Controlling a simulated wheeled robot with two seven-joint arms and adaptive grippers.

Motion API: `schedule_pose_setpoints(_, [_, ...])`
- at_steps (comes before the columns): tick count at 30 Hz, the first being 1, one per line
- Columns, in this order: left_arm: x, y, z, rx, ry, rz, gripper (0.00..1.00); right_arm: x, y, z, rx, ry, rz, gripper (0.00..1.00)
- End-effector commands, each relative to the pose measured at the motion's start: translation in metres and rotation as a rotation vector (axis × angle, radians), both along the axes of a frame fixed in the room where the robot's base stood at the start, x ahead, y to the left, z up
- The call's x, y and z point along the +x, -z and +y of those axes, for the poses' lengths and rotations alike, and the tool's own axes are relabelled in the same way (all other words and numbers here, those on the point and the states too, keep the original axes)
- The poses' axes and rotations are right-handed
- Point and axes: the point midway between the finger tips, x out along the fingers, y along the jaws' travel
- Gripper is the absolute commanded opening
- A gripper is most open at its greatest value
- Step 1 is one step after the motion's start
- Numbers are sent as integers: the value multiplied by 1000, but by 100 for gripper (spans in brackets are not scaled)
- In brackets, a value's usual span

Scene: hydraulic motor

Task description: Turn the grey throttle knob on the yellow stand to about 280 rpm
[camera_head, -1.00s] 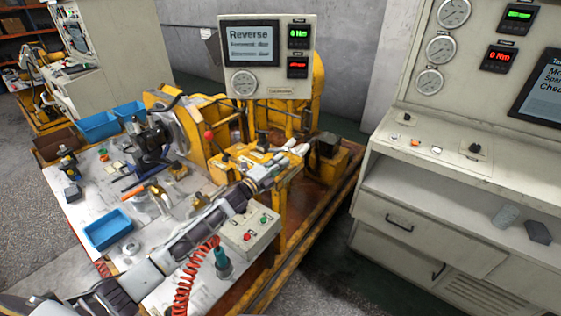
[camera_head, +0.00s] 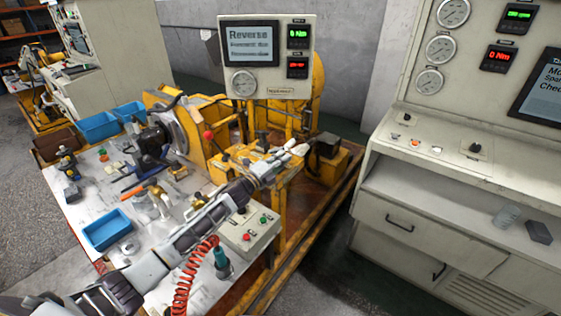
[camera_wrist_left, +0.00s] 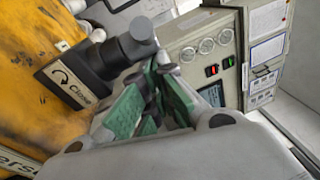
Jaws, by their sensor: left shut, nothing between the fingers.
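The yellow stand (camera_head: 284,205) is in the middle of the head view, with my left gripper (camera_head: 295,148) over its top. My right gripper is not in view.
A control box (camera_head: 250,232) with red and green buttons lies below my left arm. A red-knobbed lever (camera_head: 208,135) stands left of the gripper. A blue bin (camera_head: 108,230) and tools cover the bench. A pale console (camera_head: 440,185) is at right, with floor between.

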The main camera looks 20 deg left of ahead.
Motion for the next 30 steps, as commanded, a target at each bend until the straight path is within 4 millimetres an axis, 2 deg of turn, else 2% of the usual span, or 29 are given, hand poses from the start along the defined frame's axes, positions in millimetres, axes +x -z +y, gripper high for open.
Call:
schedule_pose_setpoints(7, [1, -1, 2, 1, -4, 0, 0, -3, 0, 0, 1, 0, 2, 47])
schedule_pose_setpoints(10, [1, 0, 2, 2, -4, 1, 0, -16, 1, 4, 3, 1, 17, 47])
schedule_pose_setpoints(16, [-3, 1, 4, 1, -4, 2, 0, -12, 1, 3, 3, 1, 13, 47])
schedule_pose_setpoints(30, [-32, 6, 18, 2, -3, 2, 0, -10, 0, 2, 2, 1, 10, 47])
